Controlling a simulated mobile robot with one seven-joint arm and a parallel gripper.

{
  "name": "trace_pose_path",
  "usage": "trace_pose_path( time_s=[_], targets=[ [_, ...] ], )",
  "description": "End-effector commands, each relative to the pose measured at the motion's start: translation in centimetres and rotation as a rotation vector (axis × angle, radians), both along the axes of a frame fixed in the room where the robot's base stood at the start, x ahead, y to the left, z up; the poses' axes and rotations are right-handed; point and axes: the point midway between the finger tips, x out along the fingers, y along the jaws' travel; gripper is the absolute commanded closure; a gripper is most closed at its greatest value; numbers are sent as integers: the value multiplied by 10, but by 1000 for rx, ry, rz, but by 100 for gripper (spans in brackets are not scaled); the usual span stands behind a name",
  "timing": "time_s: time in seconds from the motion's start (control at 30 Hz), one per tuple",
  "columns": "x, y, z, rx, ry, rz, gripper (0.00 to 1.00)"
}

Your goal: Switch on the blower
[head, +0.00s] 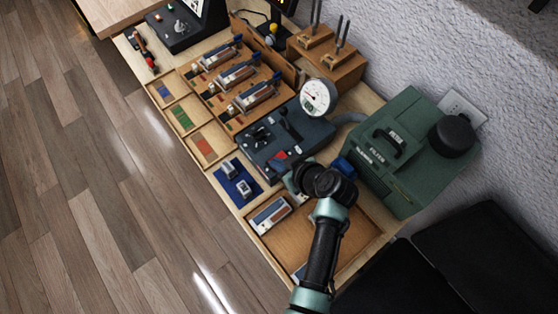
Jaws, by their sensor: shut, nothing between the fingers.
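The blower looks to be the green box (400,165) at the right of the bench against the wall. It has a black handle, a label reading FILTER, a second label too small to read surely, and a round black part (453,136) on top. I cannot make out its switch. My gripper (290,178) is shut and empty, just left of the green box. It is at the front right corner of a dark blue-grey unit (262,150); I cannot tell whether it touches it. My wrist hides part of the bench between them.
A round dial gauge (318,97) rises behind the dark unit. A blue mat (236,181) holds small metal parts. A wooden tray (345,238) lies under my arm. Wooden racks with several mechanisms (238,78) stand further left. The floor (95,175) in front is clear.

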Motion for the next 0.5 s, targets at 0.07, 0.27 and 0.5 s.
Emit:
trace_pose_path(
  time_s=[0.07,0.27,0.5],
  targets=[
    [-2,0,-2,0,7,0,100],
    [1,-4,-1,0,7,-1,100],
    [7,-12,3,0,4,-3,100]
  ],
)
